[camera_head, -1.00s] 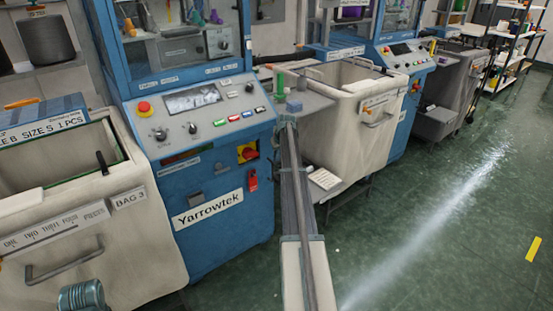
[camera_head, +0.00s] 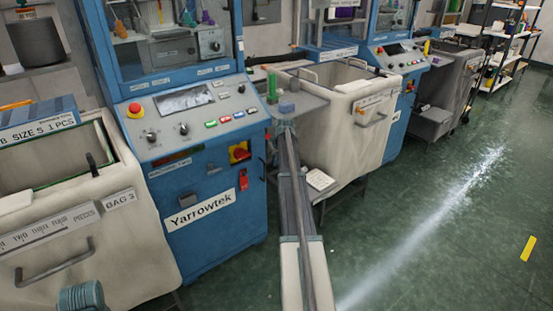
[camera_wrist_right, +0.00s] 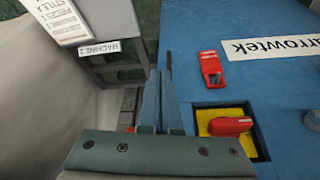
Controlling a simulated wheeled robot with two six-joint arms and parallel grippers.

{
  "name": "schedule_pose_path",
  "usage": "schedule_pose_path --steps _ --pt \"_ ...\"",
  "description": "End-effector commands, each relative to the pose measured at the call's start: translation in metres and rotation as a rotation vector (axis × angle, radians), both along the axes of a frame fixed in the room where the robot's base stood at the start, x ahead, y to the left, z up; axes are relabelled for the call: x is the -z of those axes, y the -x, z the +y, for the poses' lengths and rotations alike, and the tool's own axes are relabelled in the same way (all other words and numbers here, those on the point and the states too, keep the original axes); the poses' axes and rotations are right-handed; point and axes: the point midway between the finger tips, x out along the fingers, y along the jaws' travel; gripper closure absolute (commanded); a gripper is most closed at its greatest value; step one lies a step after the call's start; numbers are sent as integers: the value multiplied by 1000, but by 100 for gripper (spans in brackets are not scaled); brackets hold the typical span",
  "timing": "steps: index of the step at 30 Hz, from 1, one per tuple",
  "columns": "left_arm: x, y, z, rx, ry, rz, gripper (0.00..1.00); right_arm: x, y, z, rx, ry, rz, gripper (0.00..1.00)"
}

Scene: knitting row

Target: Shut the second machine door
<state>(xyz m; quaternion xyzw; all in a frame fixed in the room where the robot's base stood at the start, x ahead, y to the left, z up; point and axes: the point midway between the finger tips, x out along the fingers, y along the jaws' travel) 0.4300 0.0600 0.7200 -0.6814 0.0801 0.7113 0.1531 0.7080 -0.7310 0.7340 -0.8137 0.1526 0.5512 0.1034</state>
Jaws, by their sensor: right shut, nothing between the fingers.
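A blue machine labelled Yarrowtek (camera_head: 200,209) stands left of centre in the head view, with a glazed, blue-framed upper front (camera_head: 165,55) and a sloped control panel. A second blue machine (camera_head: 397,65) stands further back right; I cannot tell how its door stands. My right arm reaches up the middle of the head view. In the right wrist view my right gripper (camera_wrist_right: 162,80) is shut and empty, by the near machine's side with the red-and-yellow switch (camera_wrist_right: 229,127). A "MACHINE 2" label (camera_wrist_right: 112,47) shows there too.
A cream bin (camera_head: 65,240) fills the lower left. Another cream bin (camera_head: 340,130) stands between the machines, beside a small shelf (camera_head: 305,104) with green and blue items. A grey bin (camera_head: 450,85) stands further back.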

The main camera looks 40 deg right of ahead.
Motion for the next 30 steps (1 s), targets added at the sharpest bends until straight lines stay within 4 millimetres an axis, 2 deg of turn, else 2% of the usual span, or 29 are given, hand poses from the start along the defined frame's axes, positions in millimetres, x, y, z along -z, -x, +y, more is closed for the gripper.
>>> schedule_pose_path --steps 1,15,20,30 --pt "-17 0 0 0 0 0 8 -17 3 0 1 0 0 100" --pt "-86 0 0 -1 0 0 8 -86 31 3 1 1 0 100" --pt "-93 0 0 -1 0 0 8 -93 35 3 0 0 0 100" --pt "-92 0 0 -1 0 0 8 -92 35 3 0 0 0 100"
